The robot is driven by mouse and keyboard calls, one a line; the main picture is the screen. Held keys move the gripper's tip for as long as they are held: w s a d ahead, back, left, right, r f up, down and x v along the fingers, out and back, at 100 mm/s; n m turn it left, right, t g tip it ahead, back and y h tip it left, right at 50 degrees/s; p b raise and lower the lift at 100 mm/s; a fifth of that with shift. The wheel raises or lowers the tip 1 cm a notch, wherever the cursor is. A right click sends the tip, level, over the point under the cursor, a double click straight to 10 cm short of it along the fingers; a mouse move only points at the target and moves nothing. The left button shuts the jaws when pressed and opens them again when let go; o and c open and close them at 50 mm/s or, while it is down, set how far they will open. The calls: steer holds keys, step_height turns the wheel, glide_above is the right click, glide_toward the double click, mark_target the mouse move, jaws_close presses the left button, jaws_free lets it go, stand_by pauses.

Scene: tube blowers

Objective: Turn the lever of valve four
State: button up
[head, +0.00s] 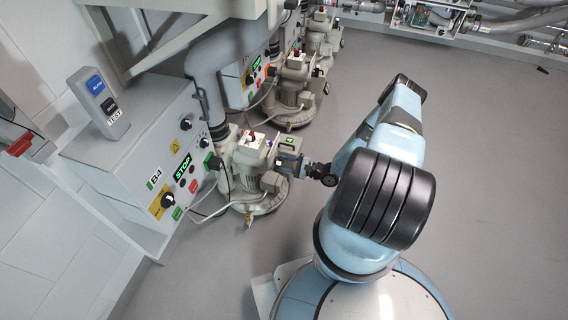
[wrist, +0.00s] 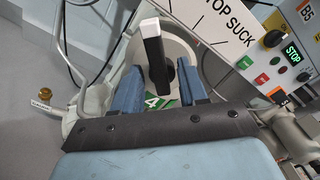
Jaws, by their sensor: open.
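My gripper (wrist: 161,68) is open, with one blue finger on each side of the lever and gaps visible on both sides. How deep the lever sits between the fingers I cannot tell. In the head view my gripper (head: 288,160) is at the near blower (head: 245,160); the lever is not clear there.
The B4 control box (head: 150,185) with a green STOP display is on the wall at left. More blowers (head: 290,90) stand behind. Panel B5 (wrist: 295,45) shows at the wrist view's right. Open grey floor (head: 490,180) lies at right.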

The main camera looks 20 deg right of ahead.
steer(key=shift+w+a, duration=0.2)
steer(key=shift+a, duration=0.05)
steer(key=shift+c, duration=0.2)
steer(key=c, duration=0.6)
steer(key=shift+c, duration=0.2)
